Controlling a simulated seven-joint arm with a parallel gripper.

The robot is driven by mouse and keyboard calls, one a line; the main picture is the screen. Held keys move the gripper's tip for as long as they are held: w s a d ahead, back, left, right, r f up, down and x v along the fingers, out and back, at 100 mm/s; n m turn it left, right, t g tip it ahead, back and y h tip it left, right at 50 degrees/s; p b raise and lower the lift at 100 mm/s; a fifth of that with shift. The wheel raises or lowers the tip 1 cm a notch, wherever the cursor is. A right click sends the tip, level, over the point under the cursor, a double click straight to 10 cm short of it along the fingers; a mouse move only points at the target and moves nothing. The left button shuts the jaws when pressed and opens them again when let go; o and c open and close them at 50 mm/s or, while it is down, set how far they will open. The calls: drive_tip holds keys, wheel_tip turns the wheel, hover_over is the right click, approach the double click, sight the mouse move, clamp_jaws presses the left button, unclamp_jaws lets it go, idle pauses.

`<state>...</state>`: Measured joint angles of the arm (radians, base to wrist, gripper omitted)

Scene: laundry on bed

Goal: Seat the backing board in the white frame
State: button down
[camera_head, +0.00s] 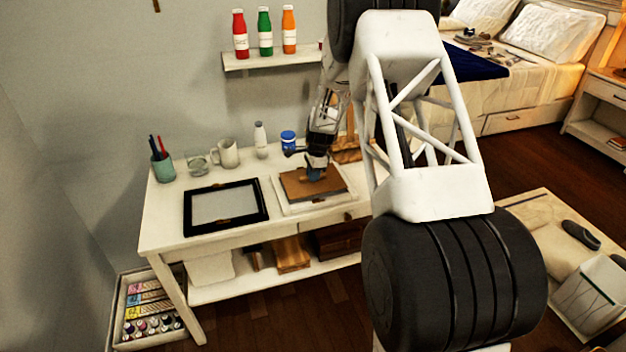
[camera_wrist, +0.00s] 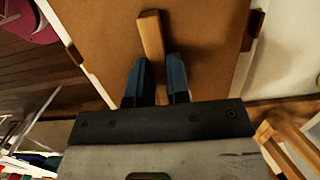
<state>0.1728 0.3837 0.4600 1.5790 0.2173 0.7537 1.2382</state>
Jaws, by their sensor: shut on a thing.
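The brown backing board (camera_head: 300,187) is over the white frame (camera_head: 284,209) on the white table. The board also fills much of the wrist view (camera_wrist: 205,45), with white frame edges (camera_wrist: 82,62) beside it. A light wooden bar (camera_wrist: 151,36) stands out from the board's back. My gripper (camera_head: 316,173) is over the board, and its blue fingers (camera_wrist: 156,82) are shut on the bar. Small brown tabs (camera_wrist: 256,22) show at the frame's left and right edges. I cannot tell whether the board lies inside the frame or just above it.
A black frame (camera_head: 188,215) lies left of the white one. A pen cup (camera_head: 163,169), a glass, a mug (camera_head: 227,154), a white bottle (camera_head: 260,140) and a blue jar (camera_head: 288,139) stand along the back. A shelf (camera_head: 270,60) with three bottles hangs above.

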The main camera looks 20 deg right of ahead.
drive_tip(key=shift+f, duration=1.15)
drive_tip(key=shift+f, duration=0.15)
drive_tip(key=c, duration=1.1)
unclamp_jaws()
wheel_tip(320, 180, up, 12)
drive_tip(key=d, duration=0.1)
drive_tip(key=shift+d, duration=0.4)
